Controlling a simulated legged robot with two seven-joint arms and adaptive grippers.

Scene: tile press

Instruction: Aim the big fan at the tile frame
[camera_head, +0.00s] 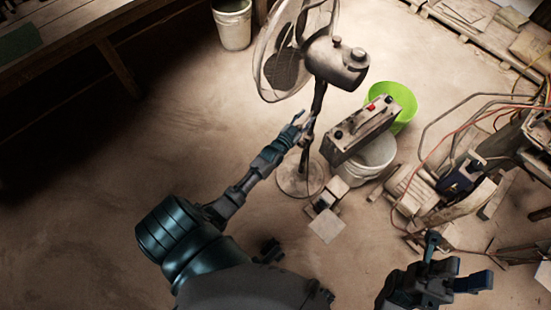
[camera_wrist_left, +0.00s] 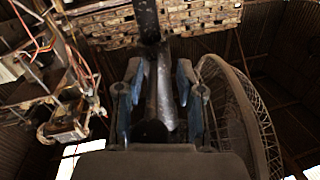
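The big fan (camera_head: 338,62) stands on a round base in the head view, its wire cage facing left. Its cage also shows at the right of the left wrist view (camera_wrist_left: 250,115). My left gripper (camera_head: 304,126) is at the fan's pole, below the motor. In the left wrist view my left gripper (camera_wrist_left: 160,82) has a finger on each side of the pole, with gaps visible; it looks open. Whether a finger touches the pole is unclear. My right gripper (camera_head: 452,262) is open and empty at the lower right. I cannot pick out the tile frame with certainty.
A boxy unit with a red switch (camera_head: 362,130) sits on a white bucket (camera_head: 365,162), beside a green bucket (camera_head: 405,106). Machinery with hoses (camera_head: 450,190) stands at the right. A bench (camera_head: 70,35) is at the upper left. The floor at the left is clear.

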